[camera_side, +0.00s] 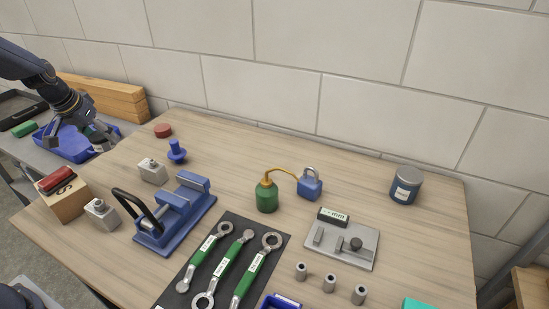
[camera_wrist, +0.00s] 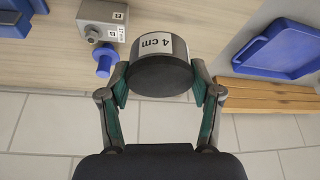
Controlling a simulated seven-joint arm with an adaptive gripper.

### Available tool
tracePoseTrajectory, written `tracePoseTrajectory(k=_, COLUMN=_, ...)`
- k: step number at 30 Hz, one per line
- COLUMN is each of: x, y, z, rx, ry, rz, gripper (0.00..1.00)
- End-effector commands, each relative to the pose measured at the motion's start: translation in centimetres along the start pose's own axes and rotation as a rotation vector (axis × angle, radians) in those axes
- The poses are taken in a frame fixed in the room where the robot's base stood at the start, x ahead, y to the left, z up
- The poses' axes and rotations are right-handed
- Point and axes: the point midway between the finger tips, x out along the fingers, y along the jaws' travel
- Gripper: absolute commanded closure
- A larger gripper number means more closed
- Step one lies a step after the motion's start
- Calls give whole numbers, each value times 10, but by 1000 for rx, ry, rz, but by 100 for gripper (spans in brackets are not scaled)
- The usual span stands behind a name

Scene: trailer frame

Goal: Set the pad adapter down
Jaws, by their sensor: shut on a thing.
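The pad adapter (camera_wrist: 160,74) is a dark round puck with a white "4 cm" label. In the wrist view it sits between the fingertips of my gripper (camera_wrist: 160,86), which is shut on it from both sides. In the side view my gripper (camera_side: 98,138) is at the far left, by the right end of the blue tray and near the table's left back edge. The adapter is too small and too covered there to make out clearly. I cannot tell whether it touches a surface.
The blue tray (camera_side: 66,146) lies on the grey side surface, with wooden beams (camera_side: 105,95) behind. A red disc (camera_side: 163,130), blue knob (camera_side: 177,151), grey block (camera_side: 152,170) and blue vise (camera_side: 176,212) stand on the wooden table.

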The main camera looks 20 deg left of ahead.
Motion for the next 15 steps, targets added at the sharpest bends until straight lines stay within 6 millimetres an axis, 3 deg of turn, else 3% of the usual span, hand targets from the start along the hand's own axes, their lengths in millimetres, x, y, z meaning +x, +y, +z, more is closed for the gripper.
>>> tracePoseTrajectory(k=5, x=8, y=41, z=-21, rx=-11, ry=4, rz=-7, gripper=88)
tracePoseTrajectory(k=8, x=12, y=77, z=-33, rx=7, ry=3, rz=0, gripper=88)
tracePoseTrajectory(k=15, x=16, y=190, z=-44, rx=167, ry=2, rz=68, gripper=88)
